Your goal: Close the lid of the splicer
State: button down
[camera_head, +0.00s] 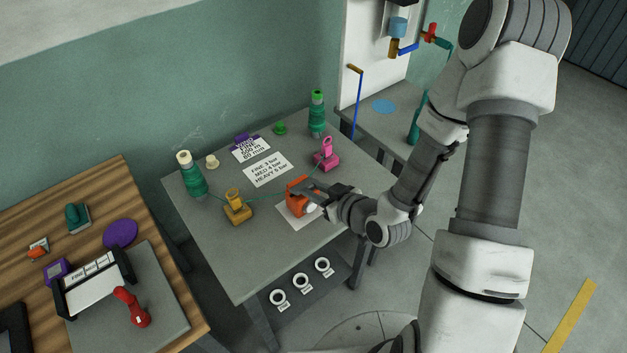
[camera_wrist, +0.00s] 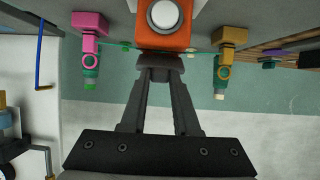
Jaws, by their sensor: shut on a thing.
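The splicer (camera_head: 297,186) is a small orange block on a white sheet (camera_head: 290,217) on the grey table. In the wrist view the splicer (camera_wrist: 168,40) shows at the top middle, with a round white part (camera_wrist: 165,15) on its face. My gripper (camera_head: 311,188) reaches it from the right. In the wrist view my gripper (camera_wrist: 163,66) has its fingertips drawn together at the splicer's edge, shut on a dark grey part there. The fingers hide part of the splicer, so I cannot tell how far its lid is open.
A yellow holder (camera_head: 237,211) stands left of the splicer and a pink holder (camera_head: 326,157) behind it. A thin green line runs between the holders. Printed cards (camera_head: 268,169) lie behind. A wooden bench (camera_head: 98,193) is at left.

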jog(key=f+b, duration=0.1)
jog(key=f+t+y+b, duration=0.1)
jog(key=b, duration=0.1)
jog(key=f+t+b, duration=0.1)
jog(key=shift+s+d+y, duration=0.3)
jog(key=shift+s, duration=0.05)
jog(key=f+t+y+b, duration=0.1)
jog(key=t+b, duration=0.1)
jog(key=b, duration=0.3)
jog(key=shift+d+f, duration=0.1)
jog(key=shift+f, duration=0.05)
jog(key=t+b, duration=0.1)
jog(key=b, duration=0.1)
jog(key=shift+s+f+y+b, duration=0.1)
jog(key=shift+f+y+b, duration=0.05)
jog(key=shift+y+b, duration=0.25)
jog(key=shift+b, duration=0.4)
jog(key=shift+t, duration=0.3)
jog(key=c, duration=0.6)
grip_release()
jog(key=shift+c, duration=0.2)
jog(key=shift+s, duration=0.1)
